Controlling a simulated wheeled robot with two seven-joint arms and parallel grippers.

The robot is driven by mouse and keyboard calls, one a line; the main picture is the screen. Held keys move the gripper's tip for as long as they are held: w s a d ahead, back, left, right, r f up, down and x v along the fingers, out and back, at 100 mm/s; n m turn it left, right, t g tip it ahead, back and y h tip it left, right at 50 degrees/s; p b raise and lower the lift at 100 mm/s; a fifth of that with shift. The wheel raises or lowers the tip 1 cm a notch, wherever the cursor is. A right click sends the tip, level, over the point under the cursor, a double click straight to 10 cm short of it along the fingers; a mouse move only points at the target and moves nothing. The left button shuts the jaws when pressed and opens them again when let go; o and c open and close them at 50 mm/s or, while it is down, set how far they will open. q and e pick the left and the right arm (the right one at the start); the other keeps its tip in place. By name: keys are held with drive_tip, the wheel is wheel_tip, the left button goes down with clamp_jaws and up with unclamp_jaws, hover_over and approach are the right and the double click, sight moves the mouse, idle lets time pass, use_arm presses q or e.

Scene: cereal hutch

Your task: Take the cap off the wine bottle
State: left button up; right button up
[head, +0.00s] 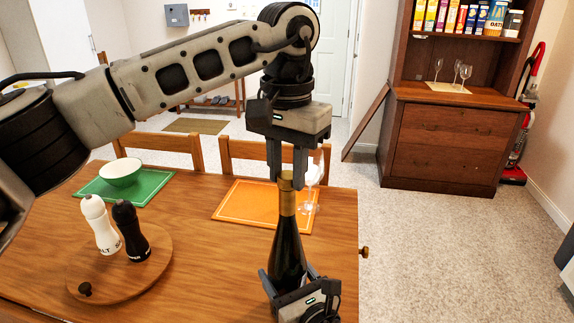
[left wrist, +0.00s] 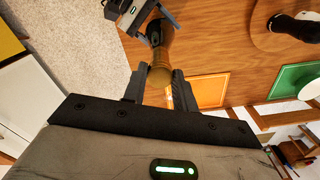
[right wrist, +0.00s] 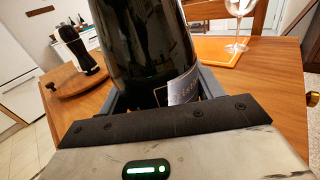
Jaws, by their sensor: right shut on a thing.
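The dark wine bottle (head: 288,258) stands upright near the table's right front edge, with a gold neck and a cap (head: 285,182) on top. My right gripper (head: 289,278) is shut on its lower body; the bottle (right wrist: 145,45) also fills the middle of the right wrist view, with part of its label showing. My left gripper (head: 286,177) points down from above, its open fingers on either side of the cap. In the left wrist view the cap (left wrist: 158,76) lies between the fingertips; contact cannot be told.
A wine glass (head: 312,175) stands on the orange placemat (head: 240,203) close behind the bottle. White (head: 100,225) and black (head: 130,230) shakers stand on a round wooden board (head: 90,262) at left. A bowl (head: 120,171) sits on a green mat (head: 155,185).

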use_arm(q)
drive_tip(key=n, duration=0.7)
clamp_jaws()
drive_tip(key=n, duration=0.7)
drive_tip(key=shift+n, duration=0.3)
drive_tip(key=n, duration=0.7)
drive_tip(key=shift+r, duration=0.1)
drive_tip(key=n, duration=3.2)
drive_tip(key=shift+r+n, duration=0.1)
drive_tip(key=shift+n, duration=0.2)
